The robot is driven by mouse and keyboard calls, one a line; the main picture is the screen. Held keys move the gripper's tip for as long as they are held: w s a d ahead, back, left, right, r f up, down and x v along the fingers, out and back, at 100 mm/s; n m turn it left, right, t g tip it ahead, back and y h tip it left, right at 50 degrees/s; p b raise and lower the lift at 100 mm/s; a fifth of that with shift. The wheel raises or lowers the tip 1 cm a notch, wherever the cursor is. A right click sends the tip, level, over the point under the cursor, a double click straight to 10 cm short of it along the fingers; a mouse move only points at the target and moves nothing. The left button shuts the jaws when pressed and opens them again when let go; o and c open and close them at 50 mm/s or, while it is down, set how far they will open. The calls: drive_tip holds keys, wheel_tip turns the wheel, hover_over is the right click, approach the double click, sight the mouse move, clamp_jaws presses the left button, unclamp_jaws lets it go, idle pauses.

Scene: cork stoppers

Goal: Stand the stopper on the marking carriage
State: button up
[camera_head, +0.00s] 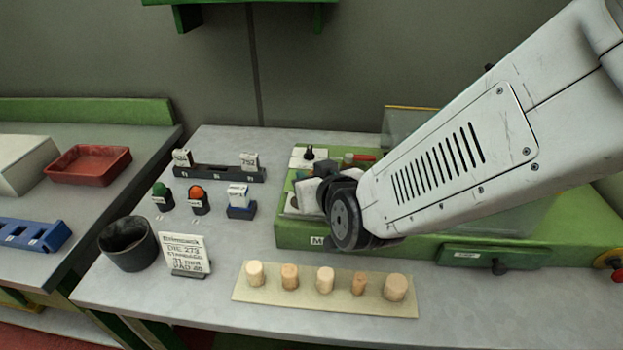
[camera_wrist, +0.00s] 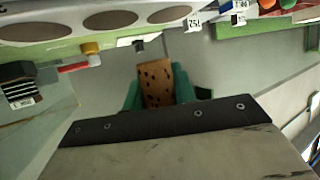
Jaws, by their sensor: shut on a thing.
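My gripper (camera_wrist: 157,92) is shut on a brown stopper (camera_wrist: 156,78) with dark specks. In the wrist view the stopper sits between the two green fingers, clear of the surfaces around it. In the head view the held stopper is hidden, and my wrist is over the left part of a green machine (camera_head: 290,237). I cannot pick out the marking carriage with certainty; my arm covers part of the machine. Several other cork stoppers (camera_head: 325,280) stand in a row on a beige board (camera_head: 243,292) at the front of the bench.
A card sign (camera_head: 185,255) and a dark cup (camera_head: 128,243) stand at the front left. A dark numbered rack (camera_head: 218,173) and green (camera_head: 159,196) and orange (camera_head: 198,199) knobbed pieces stand behind. A red tray (camera_head: 90,164) is on the left bench. Bare bench lies around the board.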

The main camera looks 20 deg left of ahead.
drive_tip(key=shift+w+a, duration=0.2)
drive_tip(key=shift+w+a+f, duration=0.1)
drive_tip(key=shift+w+a, duration=0.25)
drive_tip(key=shift+a, duration=0.05)
wheel_tip(320, 180, down, 3)
drive_tip(key=shift+d+r, duration=0.1)
drive_tip(key=shift+d, duration=0.05)
drive_tip(key=shift+f, duration=0.3)
drive_tip(key=shift+f, duration=0.1)
drive_tip(key=o, duration=0.9)
